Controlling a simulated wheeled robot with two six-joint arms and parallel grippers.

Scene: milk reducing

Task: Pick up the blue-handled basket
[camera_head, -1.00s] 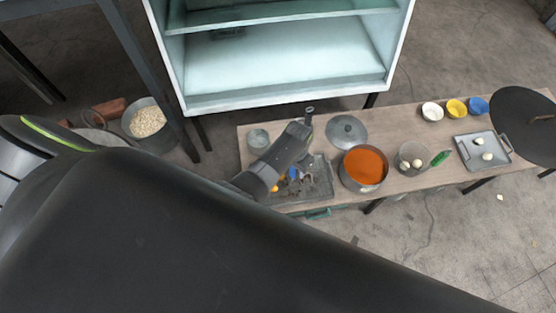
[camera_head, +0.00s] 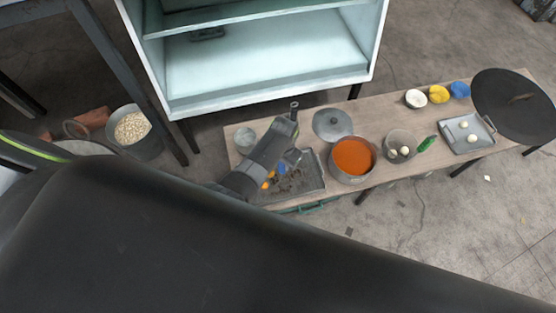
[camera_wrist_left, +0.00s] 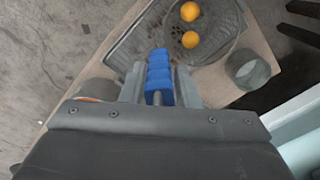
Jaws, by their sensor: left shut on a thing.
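The basket is a round grey wire-mesh one (camera_wrist_left: 218,28) in the left wrist view, with a blue handle (camera_wrist_left: 160,72) and two orange balls (camera_wrist_left: 190,40) inside. My left gripper (camera_wrist_left: 160,92) is shut on the blue handle, with one finger on each side of it. In the head view my left gripper (camera_head: 288,162) is over a grey rectangular tray (camera_head: 312,183) at the table's left end. Bits of blue and orange show there beside it, and my arm hides much of the basket. My right gripper is not in view.
On the wooden table (camera_head: 378,180) stand a glass (camera_head: 245,139), a pot lid (camera_head: 332,123), a pot of orange soup (camera_head: 354,156), a bowl with white balls and several small bowls. A white shelf cabinet (camera_head: 270,60) stands behind the table.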

